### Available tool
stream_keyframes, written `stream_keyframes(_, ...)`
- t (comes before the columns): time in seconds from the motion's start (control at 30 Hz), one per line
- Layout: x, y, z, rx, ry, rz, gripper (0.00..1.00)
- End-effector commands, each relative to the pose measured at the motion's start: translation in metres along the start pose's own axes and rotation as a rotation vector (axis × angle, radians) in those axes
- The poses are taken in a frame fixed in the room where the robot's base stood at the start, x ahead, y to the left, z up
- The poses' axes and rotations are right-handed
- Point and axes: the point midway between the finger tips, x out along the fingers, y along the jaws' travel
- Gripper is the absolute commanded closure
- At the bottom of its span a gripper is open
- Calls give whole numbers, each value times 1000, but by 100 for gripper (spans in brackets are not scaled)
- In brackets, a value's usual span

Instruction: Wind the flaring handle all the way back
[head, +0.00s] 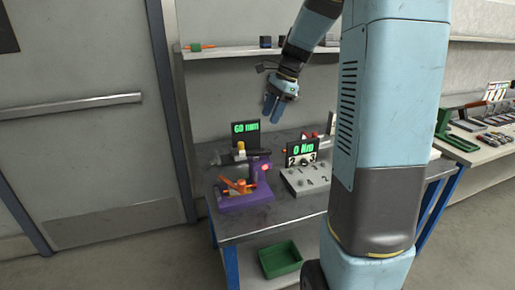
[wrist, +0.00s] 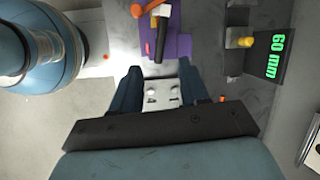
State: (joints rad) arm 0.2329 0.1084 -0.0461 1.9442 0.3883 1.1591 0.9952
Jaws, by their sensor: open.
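The flaring tool stands on the bench with a purple base (head: 243,203) and an upright purple column (head: 260,174) with a pink-red knob. An orange handle (head: 238,186) lies across the base, low on its left side. In the wrist view the purple base (wrist: 180,46) is near the top, with an orange part (wrist: 137,10) at its left; which part this is I cannot tell. My gripper (head: 271,115) hangs in the air above the bench, well above and apart from the tool. Its two blue fingers are apart and empty, also in the wrist view (wrist: 160,74).
A "60 mm" display (head: 245,128) stands behind the tool, beside a device with a yellow part (head: 241,147). A grey numbered panel (head: 306,181) with a "0 Nm" display (head: 303,147) is to the right. A wall shelf (head: 225,52) is above; a green bin (head: 281,259) is below.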

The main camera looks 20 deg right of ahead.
Motion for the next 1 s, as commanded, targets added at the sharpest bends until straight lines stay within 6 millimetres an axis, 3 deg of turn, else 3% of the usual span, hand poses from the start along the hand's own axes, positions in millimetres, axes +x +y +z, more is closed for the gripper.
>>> stream_keyframes(0.2,-3,1,-5,281,-32,-20,55)
stream_keyframes(0.47,8,1,-6,342,-40,-20,55)
stream_keyframes(1.0,98,-2,-2,338,-39,-19,55)
